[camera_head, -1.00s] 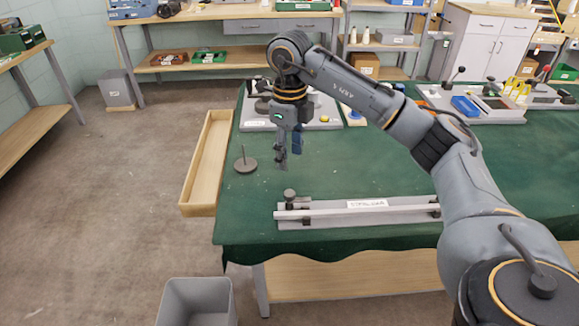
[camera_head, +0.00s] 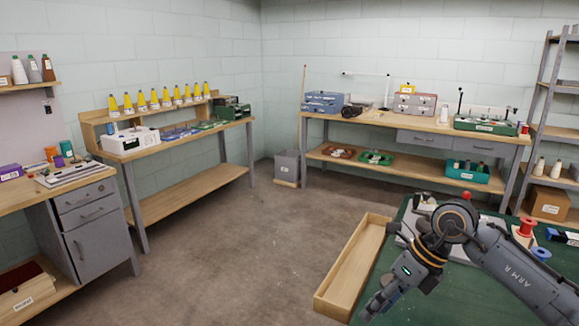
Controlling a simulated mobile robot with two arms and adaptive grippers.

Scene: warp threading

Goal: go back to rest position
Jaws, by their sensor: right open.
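My right arm comes in from the lower right corner. Its gripper (camera_head: 375,303) points down and to the left, over the left edge of the green-covered table (camera_head: 432,305). The gripper is open and I see nothing held in it. It is just right of the long wooden tray (camera_head: 350,262) along the table's left side; I cannot tell whether they touch. My left gripper is not in view.
A bench with yellow cones (camera_head: 153,100) and a white machine (camera_head: 130,142) stands at the left. A back bench (camera_head: 390,121) holds blue boxes (camera_head: 323,102). The middle floor (camera_head: 235,245) is clear.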

